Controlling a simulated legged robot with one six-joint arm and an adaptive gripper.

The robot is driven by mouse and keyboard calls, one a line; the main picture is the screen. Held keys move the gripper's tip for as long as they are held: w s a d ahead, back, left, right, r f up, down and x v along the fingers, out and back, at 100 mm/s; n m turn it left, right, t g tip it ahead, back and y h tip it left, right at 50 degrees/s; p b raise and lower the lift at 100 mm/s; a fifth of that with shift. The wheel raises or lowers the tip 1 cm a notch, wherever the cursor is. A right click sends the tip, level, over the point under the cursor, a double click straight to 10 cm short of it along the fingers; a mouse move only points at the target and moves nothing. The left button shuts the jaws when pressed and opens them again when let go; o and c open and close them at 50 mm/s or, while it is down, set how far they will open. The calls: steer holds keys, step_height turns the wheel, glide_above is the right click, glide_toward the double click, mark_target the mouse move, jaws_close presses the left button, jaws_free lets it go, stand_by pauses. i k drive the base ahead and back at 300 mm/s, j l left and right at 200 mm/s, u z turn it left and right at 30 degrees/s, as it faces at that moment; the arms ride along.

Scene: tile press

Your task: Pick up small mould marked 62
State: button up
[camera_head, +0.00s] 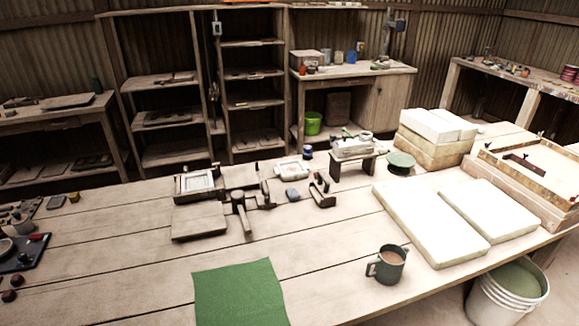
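No marking 62 is legible in the head view, so I cannot tell which thing is the small mould. A dark wooden frame with a pale panel (200,182) lies on the near table left of centre. A small white piece with a reddish pattern (291,169) lies to its right, and a small blue-grey block (292,195) lies just in front of that piece. My gripper is not in view, and no arm part shows near these things.
A wooden mallet (239,206) and a flat board (199,222) lie near the frame. A green cloth (239,293) and a dark mug (387,265) are in front. White slabs (430,222) fill the right. Bare table (110,260) is free left of the cloth.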

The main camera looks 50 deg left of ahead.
mark_target(288, 170)
steer(key=u, duration=1.65)
steer(key=i+z, duration=0.25)
steer(key=i, duration=0.7)
steer(key=k+j+u, duration=0.1)
steer(key=u, duration=0.4)
steer(key=k+j+u, duration=0.15)
steer(key=u, duration=0.3)
steer(key=j+u, duration=0.1)
steer(key=u, duration=0.3)
steer(key=k+j+u, duration=0.1)
steer(key=u, duration=0.3)
steer(key=j+u, duration=0.2)
steer(key=u, duration=0.2)
steer(key=j+u, duration=0.15)
steer(key=u, duration=0.25)
